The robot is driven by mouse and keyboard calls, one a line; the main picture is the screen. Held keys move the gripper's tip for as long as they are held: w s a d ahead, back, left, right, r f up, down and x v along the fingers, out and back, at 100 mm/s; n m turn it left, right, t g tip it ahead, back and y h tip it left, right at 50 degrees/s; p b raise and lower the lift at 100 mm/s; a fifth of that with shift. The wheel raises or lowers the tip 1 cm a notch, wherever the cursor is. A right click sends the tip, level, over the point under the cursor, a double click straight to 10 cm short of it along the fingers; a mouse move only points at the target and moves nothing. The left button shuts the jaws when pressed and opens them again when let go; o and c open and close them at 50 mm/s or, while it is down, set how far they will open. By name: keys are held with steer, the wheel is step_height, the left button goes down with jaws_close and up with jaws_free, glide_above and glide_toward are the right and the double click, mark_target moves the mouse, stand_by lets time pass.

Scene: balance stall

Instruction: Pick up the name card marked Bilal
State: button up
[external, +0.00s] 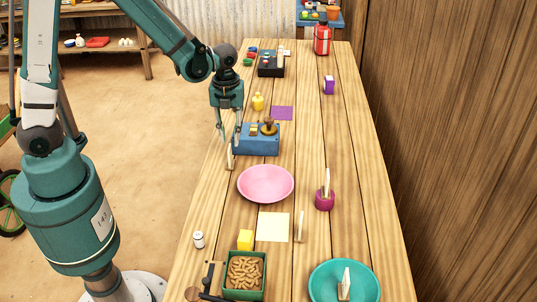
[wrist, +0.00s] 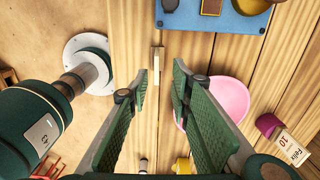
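A small upright card on a wooden stand (external: 229,158) is at the table's left edge, left of the pink plate. Its name cannot be read from here. My gripper (external: 228,146) is above and around this card. In the wrist view the card shows from above as a thin pale strip (wrist: 157,60), just beyond and between the fingertips. My gripper (wrist: 161,82) is open there, with a gap between the fingers and nothing held. Another card (wrist: 291,148), reading Felix 10, stands in a purple holder (external: 325,203). No card marked Bilal can be read.
A blue box with a scale-like top (external: 256,139) stands close behind the card. The pink plate (external: 265,183) is to its right.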

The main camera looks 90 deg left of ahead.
mark_target(229, 150)
steer(key=shift+f, duration=0.75)
steer(key=shift+s+f+b, duration=0.15)
steer(key=shift+f+b, duration=0.05)
steer(key=shift+f, duration=1.1)
steer(key=shift+s+f+b, duration=0.15)
steer(key=shift+f, duration=1.15)
jaws_close()
